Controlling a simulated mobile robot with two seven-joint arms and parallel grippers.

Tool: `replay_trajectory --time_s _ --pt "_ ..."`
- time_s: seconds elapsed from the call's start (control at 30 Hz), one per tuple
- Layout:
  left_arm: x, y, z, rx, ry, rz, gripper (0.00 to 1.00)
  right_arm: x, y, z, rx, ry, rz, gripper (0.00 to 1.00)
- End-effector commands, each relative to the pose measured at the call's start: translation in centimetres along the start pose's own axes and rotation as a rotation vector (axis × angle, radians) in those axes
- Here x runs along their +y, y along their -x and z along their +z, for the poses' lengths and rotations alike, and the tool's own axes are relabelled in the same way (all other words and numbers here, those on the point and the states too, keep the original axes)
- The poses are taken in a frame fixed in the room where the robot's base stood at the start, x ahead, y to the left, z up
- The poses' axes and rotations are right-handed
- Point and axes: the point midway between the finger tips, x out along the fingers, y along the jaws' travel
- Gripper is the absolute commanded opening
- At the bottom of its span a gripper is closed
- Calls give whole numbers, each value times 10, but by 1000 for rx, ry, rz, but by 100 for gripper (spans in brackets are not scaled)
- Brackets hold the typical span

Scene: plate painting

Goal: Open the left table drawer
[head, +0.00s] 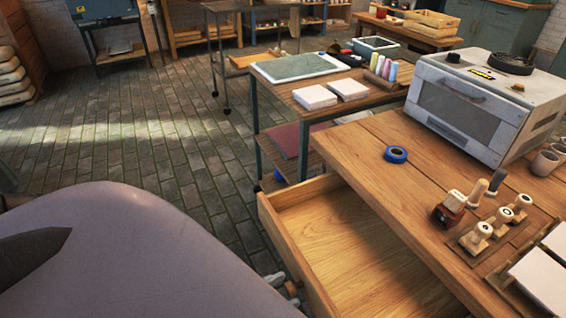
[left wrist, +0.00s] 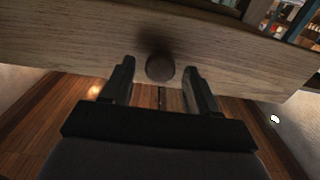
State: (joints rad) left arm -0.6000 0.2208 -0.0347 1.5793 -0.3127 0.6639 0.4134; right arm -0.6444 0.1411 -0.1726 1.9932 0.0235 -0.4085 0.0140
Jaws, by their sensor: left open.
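The wooden drawer (head: 345,240) stands pulled out from the wooden table (head: 375,160); its empty inside shows in the head view. In the left wrist view, the drawer's front panel (left wrist: 70,45) runs across the top, with a round dark knob (left wrist: 160,67) on it. My left gripper (left wrist: 158,78) is open, with one finger on each side of the knob and visible gaps beside it. In the head view, my own grey body hides most of the left gripper and the outer face of the drawer front. My right gripper is in neither view.
On the tabletop are a blue tape roll (head: 396,154), several wooden stamps (head: 476,237), white tiles (head: 545,275) and a grey oven (head: 470,105). A second table (head: 285,92) with white blocks stands behind the drawer. The brick floor (head: 150,150) on the left is clear.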

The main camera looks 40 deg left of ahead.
Motion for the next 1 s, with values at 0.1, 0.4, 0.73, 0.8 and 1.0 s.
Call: replay_trajectory --time_s 0.1,0.4,0.73,0.8,1.0 --pt "0 20 1 -5 0 0 59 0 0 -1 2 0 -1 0" --pt "0 59 0 -1 -1 0 59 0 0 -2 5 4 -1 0" --pt "0 63 0 1 0 0 59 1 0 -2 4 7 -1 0" --pt "0 63 0 1 0 0 59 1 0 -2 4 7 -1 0" --pt "0 62 0 0 0 0 59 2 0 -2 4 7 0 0"
